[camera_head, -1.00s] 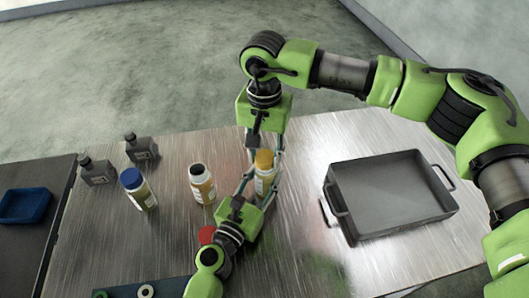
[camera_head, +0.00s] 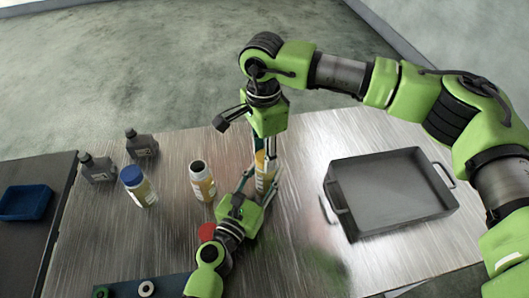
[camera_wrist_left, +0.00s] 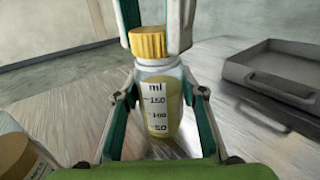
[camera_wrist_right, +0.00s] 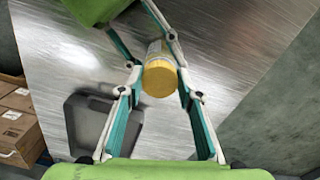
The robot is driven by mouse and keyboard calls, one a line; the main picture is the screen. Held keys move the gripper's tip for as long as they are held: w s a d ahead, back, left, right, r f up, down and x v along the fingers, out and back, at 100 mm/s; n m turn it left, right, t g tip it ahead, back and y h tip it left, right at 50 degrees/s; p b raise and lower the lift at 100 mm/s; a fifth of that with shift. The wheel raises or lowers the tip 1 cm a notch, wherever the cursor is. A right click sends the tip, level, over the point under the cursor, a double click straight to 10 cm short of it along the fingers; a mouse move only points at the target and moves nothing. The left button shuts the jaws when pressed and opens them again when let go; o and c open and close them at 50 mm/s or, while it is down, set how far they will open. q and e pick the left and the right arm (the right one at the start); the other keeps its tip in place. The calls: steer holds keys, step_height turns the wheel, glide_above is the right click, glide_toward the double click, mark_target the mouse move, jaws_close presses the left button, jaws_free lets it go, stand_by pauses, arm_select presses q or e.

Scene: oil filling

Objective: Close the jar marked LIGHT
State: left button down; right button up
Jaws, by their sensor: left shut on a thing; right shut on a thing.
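A clear jar of yellow liquid (camera_head: 262,184) with a yellow cap stands on the metal table. My left gripper (camera_head: 258,186) is shut around its body; in the left wrist view the jar (camera_wrist_left: 163,118) shows a ml scale. My right gripper (camera_wrist_right: 160,75) points down from above and is shut on the yellow cap (camera_wrist_left: 149,43), which sits on the jar's neck. An uncapped jar (camera_head: 202,184) and a blue-capped jar (camera_head: 141,190) stand to the left. I cannot read the word LIGHT on any jar.
A grey metal tray (camera_head: 340,205) is on the right. Two dark grey bottles (camera_head: 98,170) (camera_head: 142,148) stand at the back left. A red cap (camera_head: 206,231) lies beside my left arm. A blue tray (camera_head: 25,204) is far left. A dark strip with rings (camera_head: 172,286) is at the front.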

steer(key=m, duration=0.6)
steer(key=shift+w, duration=0.15)
steer(key=m, duration=0.6)
steer(key=shift+w, duration=0.1)
steer(key=m, duration=0.5)
steer(key=shift+d+m, duration=0.1)
steer(key=shift+m, duration=0.3)
steer(key=m, duration=0.5)
steer(key=shift+w+d+m, duration=0.1)
steer(key=shift+m, duration=0.3)
steer(key=m, duration=0.5)
steer(key=shift+d+m, duration=0.1)
steer(key=shift+m, duration=0.2)
steer(key=m, duration=0.3)
steer(key=shift+m, duration=0.4)
steer(key=m, duration=0.5)
steer(key=shift+d+f+m, duration=0.1)
steer(key=shift+m, duration=0.2)
steer(key=m, duration=0.4)
steer(key=shift+s, duration=0.25)
